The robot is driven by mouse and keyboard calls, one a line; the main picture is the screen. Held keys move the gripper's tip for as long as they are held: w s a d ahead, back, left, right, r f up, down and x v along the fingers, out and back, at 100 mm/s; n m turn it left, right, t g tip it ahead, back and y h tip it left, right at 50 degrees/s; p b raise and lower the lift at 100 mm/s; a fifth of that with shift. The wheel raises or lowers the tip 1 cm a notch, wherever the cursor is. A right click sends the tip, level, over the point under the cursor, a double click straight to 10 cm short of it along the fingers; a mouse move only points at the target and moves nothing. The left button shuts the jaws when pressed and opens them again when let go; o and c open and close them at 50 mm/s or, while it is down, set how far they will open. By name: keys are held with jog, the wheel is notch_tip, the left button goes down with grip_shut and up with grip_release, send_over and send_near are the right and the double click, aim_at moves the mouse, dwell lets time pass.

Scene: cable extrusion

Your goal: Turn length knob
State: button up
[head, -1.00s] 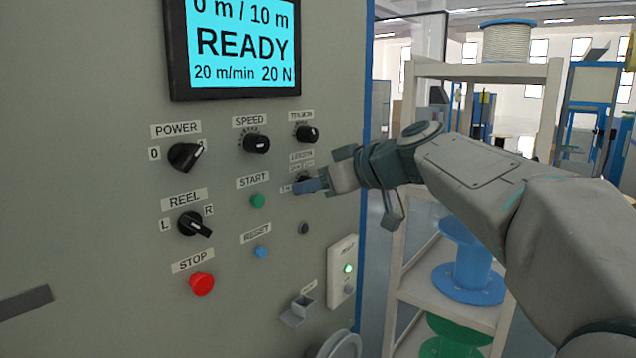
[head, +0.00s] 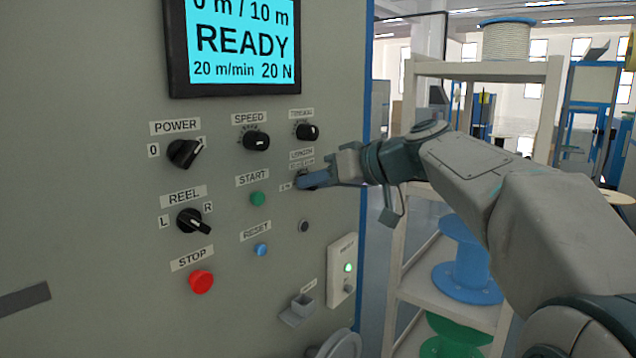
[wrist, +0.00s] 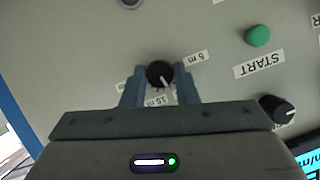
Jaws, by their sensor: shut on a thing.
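The length knob (wrist: 160,74) is black and round with a white pointer line. In the wrist view it sits between the two blue fingers of my gripper (wrist: 160,88), which are shut on it. Labels "5 m" and "15 m" show around the knob; other marks are partly covered. In the head view my gripper (head: 312,181) reaches the panel from the right at the LENGTH label (head: 302,154), and the fingers hide most of the knob. The screen (head: 240,42) reads "0 m / 10 m", "READY", "20 m/min" and "20 N".
The tension knob (head: 307,132) is just above my gripper and the speed knob (head: 257,142) is up to the left. The green START button (head: 257,199), blue RESET button (head: 261,249) and red STOP button (head: 201,281) are nearby. A shelf with spools (head: 468,270) stands behind my arm.

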jog(key=m+y, duration=0.2)
jog(key=m, duration=0.3)
jog(key=m+y, duration=0.3)
jog(key=m, duration=0.3)
jog(key=f+m+y, duration=0.1)
jog(key=m+y, duration=0.1)
jog(key=m, duration=0.4)
jog(key=shift+w+d+g+b, duration=0.15)
jog(key=shift+d+g+b, duration=0.05)
jog(key=shift+g+b, duration=0.2)
jog(key=shift+y, duration=0.3)
jog(key=o, duration=1)
jog(key=shift+d, duration=0.1)
